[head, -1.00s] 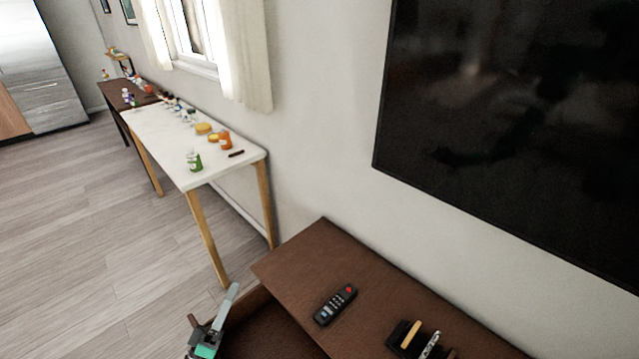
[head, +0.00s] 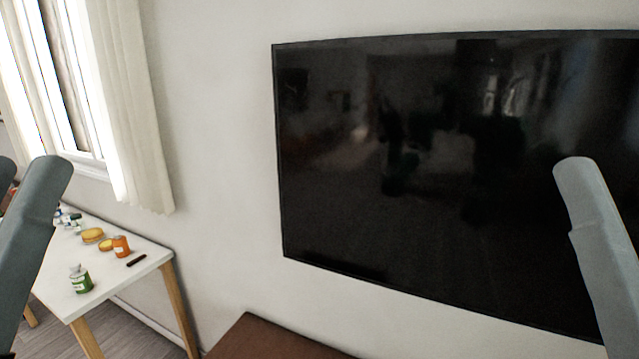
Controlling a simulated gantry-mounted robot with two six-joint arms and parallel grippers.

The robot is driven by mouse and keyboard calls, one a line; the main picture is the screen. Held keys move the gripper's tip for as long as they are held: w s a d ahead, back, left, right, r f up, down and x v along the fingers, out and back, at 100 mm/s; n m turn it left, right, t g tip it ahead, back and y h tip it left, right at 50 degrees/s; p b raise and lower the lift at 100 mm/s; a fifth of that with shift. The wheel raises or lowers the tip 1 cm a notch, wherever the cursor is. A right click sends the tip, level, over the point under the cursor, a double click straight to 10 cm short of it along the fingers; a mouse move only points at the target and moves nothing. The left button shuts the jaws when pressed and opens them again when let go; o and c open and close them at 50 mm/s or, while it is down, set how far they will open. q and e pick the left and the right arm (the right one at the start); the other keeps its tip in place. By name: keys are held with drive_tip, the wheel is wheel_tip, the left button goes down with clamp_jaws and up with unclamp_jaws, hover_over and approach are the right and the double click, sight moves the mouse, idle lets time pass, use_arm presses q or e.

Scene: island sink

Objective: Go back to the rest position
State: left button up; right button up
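Grey links of my two arms stand raised at the left and right edges of the head view. Neither gripper shows in the head view, so I cannot see their fingers or whether they hold anything.
A white table (head: 135,278) at the lower left carries a green-labelled jar (head: 81,279), an orange jar (head: 121,246) and other small items. A brown cabinet top (head: 268,340) shows at the bottom. A large dark television (head: 430,170) hangs on the wall, with a curtain (head: 140,120) to its left.

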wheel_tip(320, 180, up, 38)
drive_tip(key=p, duration=3.8)
